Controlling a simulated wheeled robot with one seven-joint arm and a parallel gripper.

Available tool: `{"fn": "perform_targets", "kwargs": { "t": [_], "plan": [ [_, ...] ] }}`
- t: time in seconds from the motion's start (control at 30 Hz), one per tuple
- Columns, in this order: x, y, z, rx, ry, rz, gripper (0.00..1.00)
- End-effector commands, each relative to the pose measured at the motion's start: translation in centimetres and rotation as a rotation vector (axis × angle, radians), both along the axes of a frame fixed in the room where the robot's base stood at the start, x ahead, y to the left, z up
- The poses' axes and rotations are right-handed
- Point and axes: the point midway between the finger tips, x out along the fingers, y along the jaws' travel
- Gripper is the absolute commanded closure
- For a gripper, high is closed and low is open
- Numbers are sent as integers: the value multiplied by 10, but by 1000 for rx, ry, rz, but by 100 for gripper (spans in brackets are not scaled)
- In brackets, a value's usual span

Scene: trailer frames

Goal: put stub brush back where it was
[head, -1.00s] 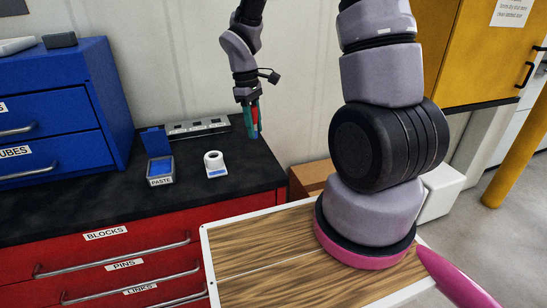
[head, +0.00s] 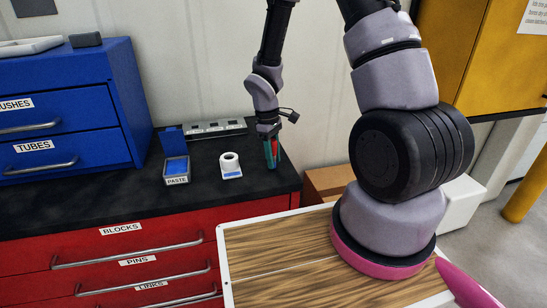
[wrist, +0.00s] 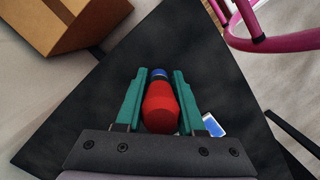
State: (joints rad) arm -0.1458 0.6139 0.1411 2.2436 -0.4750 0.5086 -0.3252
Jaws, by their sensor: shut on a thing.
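My gripper (head: 271,160) is low over the right end of the black bench top (head: 95,203) in the head view. In the wrist view, its green fingers (wrist: 164,76) are shut on the stub brush (wrist: 160,108), which has a red body and a blue end. In the head view only a sliver of red (head: 278,149) shows between the fingers. I cannot tell whether the brush touches the bench. The blue cabinet's upper drawer (head: 60,122) has a partly cut-off label reading "USHES", and it is shut.
A white tape roll (head: 230,166), a blue paste box (head: 176,171) and a grey slotted rack (head: 215,128) stand left of my gripper. A cardboard box (head: 325,181) is beyond the bench's right end. Red drawers (head: 130,250) are shut. A wooden-topped surface (head: 285,260) is in front.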

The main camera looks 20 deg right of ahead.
Motion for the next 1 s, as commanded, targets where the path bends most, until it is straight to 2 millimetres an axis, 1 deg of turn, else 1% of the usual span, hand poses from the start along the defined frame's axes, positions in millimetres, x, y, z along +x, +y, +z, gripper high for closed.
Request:
{"fn": "perform_targets", "kwargs": {
  "t": [0.1, 0.13, 0.17, 0.2, 0.5, 0.63, 0.77, 1.0],
  "plan": [
    [0, 0, -3, -1, 1, 0, 100],
    [0, 0, -4, 0, 0, 0, 58],
    [0, 0, -3, 0, 0, 0, 47],
    [0, 0, -3, 0, 0, 0, 32],
    [0, 0, -3, 0, 0, 0, 32],
    [1, 1, 5, 1, -2, -1, 32],
    [4, 2, 27, 1, -4, -2, 32],
    [10, 8, 79, 1, -4, -2, 32]
  ]
}}
